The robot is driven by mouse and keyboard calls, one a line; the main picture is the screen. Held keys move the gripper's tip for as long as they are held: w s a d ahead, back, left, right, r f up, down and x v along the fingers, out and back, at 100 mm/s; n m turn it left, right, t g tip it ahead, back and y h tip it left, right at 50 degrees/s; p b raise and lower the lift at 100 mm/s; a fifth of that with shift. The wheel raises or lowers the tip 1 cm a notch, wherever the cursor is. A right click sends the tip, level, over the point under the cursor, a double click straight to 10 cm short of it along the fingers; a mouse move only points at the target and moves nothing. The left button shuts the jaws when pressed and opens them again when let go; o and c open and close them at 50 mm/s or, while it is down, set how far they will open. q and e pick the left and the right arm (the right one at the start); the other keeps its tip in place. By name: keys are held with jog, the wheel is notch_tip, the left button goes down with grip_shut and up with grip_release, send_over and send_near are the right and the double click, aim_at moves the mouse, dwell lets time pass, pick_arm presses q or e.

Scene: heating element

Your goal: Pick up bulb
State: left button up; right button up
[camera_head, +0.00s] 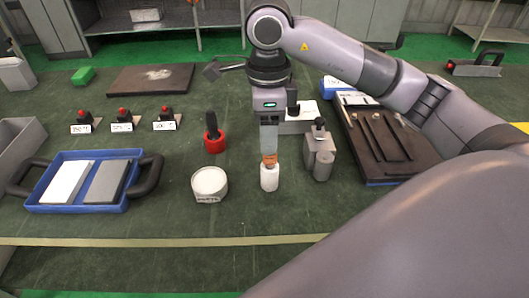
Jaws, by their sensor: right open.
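My right gripper (269,150) points straight down over the dark green table, its fingers open. Directly at its fingertips stands a small white cylinder (269,180), upright, with an orange-brown part (269,160) at its top. The fingers partly hide that top, and I cannot tell whether they touch it. This may be the bulb; the picture is too small to be sure. My left gripper is not in view.
A white round pot (209,184) and a red ring holder with a black handle (214,140) stand left of the gripper. A grey metal block (320,155) stands close on its right. A blue tray (130,196) is at left and a dark rack board (381,150) at right. The front table strip is clear.

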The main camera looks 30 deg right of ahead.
aim_at(270, 169)
jog(key=shift+s+f, duration=0.2)
jog(key=shift+f, duration=0.2)
notch_tip(270, 169, down, 5)
jog(key=shift+s+d+p, duration=0.1)
jog(key=shift+d+p, duration=0.05)
jog(key=shift+p, duration=0.35)
grip_shut()
